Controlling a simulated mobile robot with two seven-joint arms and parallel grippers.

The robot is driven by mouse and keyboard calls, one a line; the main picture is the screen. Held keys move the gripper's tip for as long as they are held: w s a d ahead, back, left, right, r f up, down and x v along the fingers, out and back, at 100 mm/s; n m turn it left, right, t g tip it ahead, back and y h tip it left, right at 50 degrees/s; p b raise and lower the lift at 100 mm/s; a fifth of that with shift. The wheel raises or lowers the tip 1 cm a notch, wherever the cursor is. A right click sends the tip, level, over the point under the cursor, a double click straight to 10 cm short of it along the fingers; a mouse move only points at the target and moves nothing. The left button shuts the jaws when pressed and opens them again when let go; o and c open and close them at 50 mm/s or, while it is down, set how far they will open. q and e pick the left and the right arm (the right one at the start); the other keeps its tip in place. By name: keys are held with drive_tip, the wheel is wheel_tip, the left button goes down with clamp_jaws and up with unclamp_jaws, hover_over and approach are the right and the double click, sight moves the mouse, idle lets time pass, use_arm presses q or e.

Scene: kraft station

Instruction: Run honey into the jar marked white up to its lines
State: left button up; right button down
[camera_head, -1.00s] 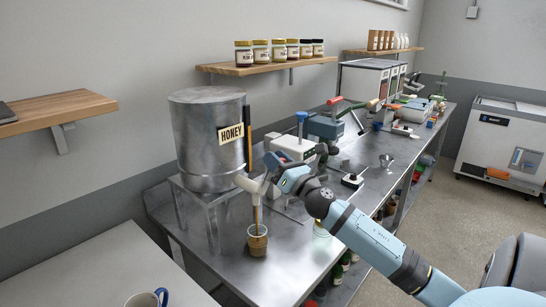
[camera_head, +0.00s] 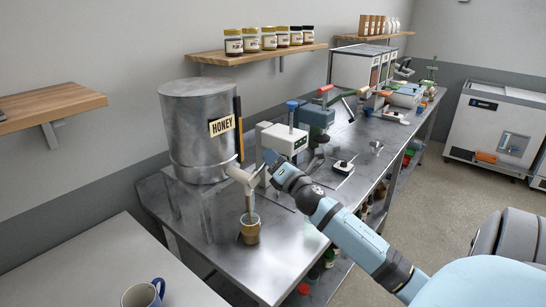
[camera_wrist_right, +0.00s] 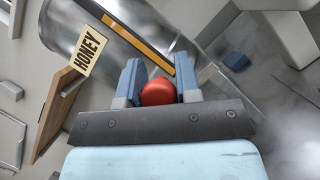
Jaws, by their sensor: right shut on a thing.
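The steel honey tank (camera_head: 200,130) with its HONEY label stands on a stand at the left end of the bench. Its pale tap (camera_head: 241,177) points down over a small jar (camera_head: 250,230) on the bench. A narrow tan column runs from the tap to the jar, and the jar looks brown inside. Its marking and lines are too small to read. My right gripper (camera_head: 270,160) is at the tap. In the right wrist view, its fingers (camera_wrist_right: 157,80) are shut on a red knob (camera_wrist_right: 158,93). My left gripper is out of view.
A white machine (camera_head: 283,141) stands right of the tank, with more bench equipment behind. Several jars (camera_head: 268,39) line the wall shelf (camera_head: 262,53). The bench front (camera_head: 285,262) is clear.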

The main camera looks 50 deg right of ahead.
drive_tip(key=c, duration=0.8)
unclamp_jaws()
drive_tip(key=b+v, duration=0.3)
drive_tip(key=v, duration=1)
drive_tip(key=shift+s, duration=0.4)
drive_tip(key=shift+a+f, duration=0.1)
